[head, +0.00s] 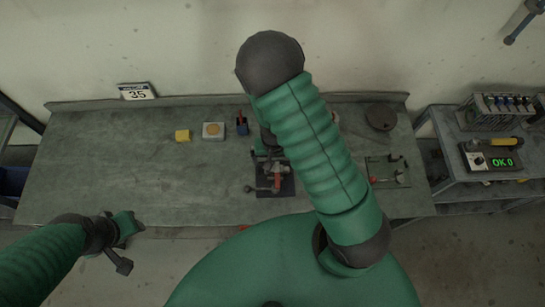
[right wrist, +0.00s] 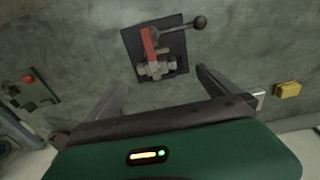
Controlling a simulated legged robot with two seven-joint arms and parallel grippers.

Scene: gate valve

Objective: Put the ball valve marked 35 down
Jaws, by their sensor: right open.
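A metal ball valve (right wrist: 153,69) with a red lever (right wrist: 147,42) sits on a dark square plate on the bench; no number is readable on it. In the head view the valve (head: 277,171) is at the middle, left of my right arm. My right gripper (right wrist: 161,80) is open and empty, its two fingers apart on either side of the valve's near end. I cannot tell how high it is above the plate. In the head view my right arm mostly hides this gripper. My left gripper (head: 124,243) is at the bench's front left, away from the valve.
A sign reading 35 (head: 136,91) stands at the bench's back left. A fixture with a red knob (head: 390,173) is at right. The bench's left (head: 100,160) is clear.

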